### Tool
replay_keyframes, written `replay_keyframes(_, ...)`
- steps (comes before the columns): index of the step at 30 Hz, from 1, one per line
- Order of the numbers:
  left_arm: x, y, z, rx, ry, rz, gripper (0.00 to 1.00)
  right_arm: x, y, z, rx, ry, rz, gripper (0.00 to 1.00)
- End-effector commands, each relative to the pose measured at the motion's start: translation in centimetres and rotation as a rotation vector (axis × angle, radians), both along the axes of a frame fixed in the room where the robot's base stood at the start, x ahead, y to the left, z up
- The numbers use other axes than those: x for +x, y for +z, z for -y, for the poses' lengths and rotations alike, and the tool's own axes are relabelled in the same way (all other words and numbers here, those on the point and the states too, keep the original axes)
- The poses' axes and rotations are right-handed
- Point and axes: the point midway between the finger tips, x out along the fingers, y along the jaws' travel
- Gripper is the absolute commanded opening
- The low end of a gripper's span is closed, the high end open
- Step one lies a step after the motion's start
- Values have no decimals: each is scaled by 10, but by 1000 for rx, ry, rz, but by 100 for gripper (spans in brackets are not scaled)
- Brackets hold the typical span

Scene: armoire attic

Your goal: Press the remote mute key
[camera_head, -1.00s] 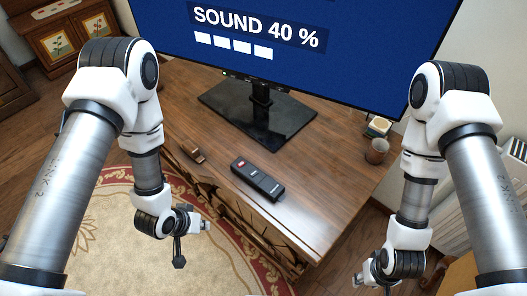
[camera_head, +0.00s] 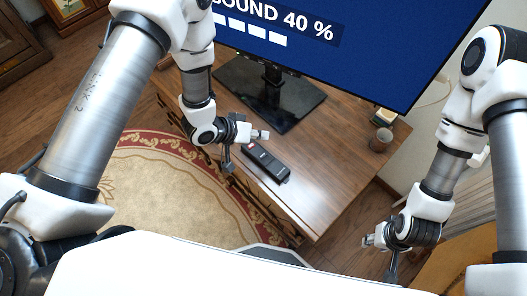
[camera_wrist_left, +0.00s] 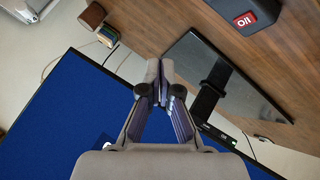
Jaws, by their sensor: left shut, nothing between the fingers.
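The black remote (camera_head: 268,163) lies on the wooden table, its red key at the far-left end. Its smaller markings are too small to read, so I cannot tell the mute key. In the left wrist view only its red-key end (camera_wrist_left: 246,19) shows, at the top right. My left gripper (camera_head: 264,134) is shut and empty, pointing right, just beyond the remote's red-key end in the picture and apparently above the table. Its closed fingers (camera_wrist_left: 160,72) show in the left wrist view. My right gripper (camera_head: 367,241) is off the table's right side; its finger state is unclear.
The screen (camera_head: 340,60) reads SOUND 40 % over several white bars. Its black stand base (camera_head: 300,103) is behind the remote. A brown cup (camera_head: 381,139) stands at the table's right edge. The tabletop (camera_head: 325,175) right of the remote is clear.

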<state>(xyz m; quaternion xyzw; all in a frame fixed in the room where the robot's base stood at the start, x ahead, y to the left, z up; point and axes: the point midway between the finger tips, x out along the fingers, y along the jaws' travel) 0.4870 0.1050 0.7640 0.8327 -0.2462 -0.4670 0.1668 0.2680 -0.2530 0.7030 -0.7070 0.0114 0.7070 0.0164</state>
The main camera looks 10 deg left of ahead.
Motion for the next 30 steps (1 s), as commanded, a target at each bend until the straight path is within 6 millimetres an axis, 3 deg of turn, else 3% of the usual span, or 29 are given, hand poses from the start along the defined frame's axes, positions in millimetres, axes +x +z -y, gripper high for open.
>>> replay_keyframes(5, 0, -11, 0, 1, 1, -1, 0, 0, -10, 0, 0, 0, 0, 40)
replay_keyframes(17, -1, -69, 0, 1, 1, -1, 0, 0, -66, 0, 0, 0, 0, 40)
replay_keyframes(23, 0, -86, 0, 1, 1, -1, 0, 0, -75, 0, 0, 0, 0, 40)
replay_keyframes(30, 0, -88, 0, 0, 1, -1, 0, 0, -75, 0, 0, 0, 1, 40)
